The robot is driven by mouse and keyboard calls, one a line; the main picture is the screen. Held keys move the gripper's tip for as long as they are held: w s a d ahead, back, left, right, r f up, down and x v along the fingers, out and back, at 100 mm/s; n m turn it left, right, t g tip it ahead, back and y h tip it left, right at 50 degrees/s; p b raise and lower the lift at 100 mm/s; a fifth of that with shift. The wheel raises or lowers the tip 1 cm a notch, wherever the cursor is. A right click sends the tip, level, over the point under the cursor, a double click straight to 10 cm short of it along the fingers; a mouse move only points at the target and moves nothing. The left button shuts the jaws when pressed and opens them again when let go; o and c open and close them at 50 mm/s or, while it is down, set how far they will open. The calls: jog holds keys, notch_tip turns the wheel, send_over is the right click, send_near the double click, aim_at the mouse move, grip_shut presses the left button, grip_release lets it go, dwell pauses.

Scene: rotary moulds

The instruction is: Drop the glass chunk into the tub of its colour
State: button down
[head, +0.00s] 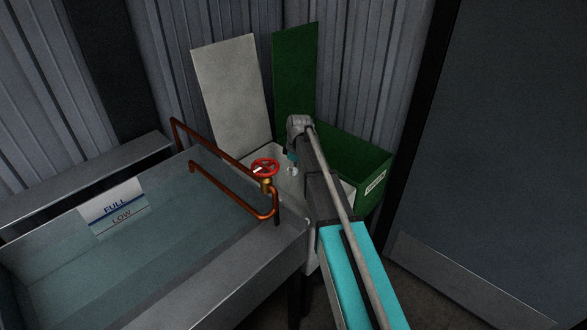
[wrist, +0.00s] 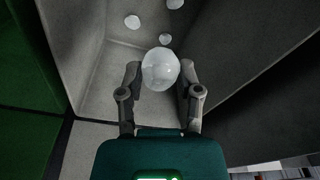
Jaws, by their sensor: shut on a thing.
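A pale, clear-white glass chunk (wrist: 160,68) sits between the two fingertips of my gripper (wrist: 159,75) in the wrist view. The gripper is shut on it. Beneath it in that view is the inside of a whitish-grey tub (wrist: 85,35), with similar pale chunks (wrist: 132,21) lying on its floor. In the head view my arm covers much of this white tub (head: 262,155), and the chunk is hard to make out. A green tub (head: 352,150) with a white label stands just right of it; green also shows at the left in the wrist view (wrist: 25,125).
A white raised panel (head: 232,88) and a green one (head: 294,75) stand behind the tubs. A water tank (head: 150,225) marked FULL and LOW fills the left. Its copper pipe (head: 225,188) and red valve wheel (head: 265,166) sit close beside my arm. A dark door (head: 490,150) is at right.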

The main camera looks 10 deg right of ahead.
jog(key=shift+f+b, duration=0.9)
jog(key=shift+f, duration=0.3)
jog(key=shift+c, duration=1)
grip_release()
jog(key=shift+s+h, duration=0.1)
jog(key=shift+h, duration=0.2)
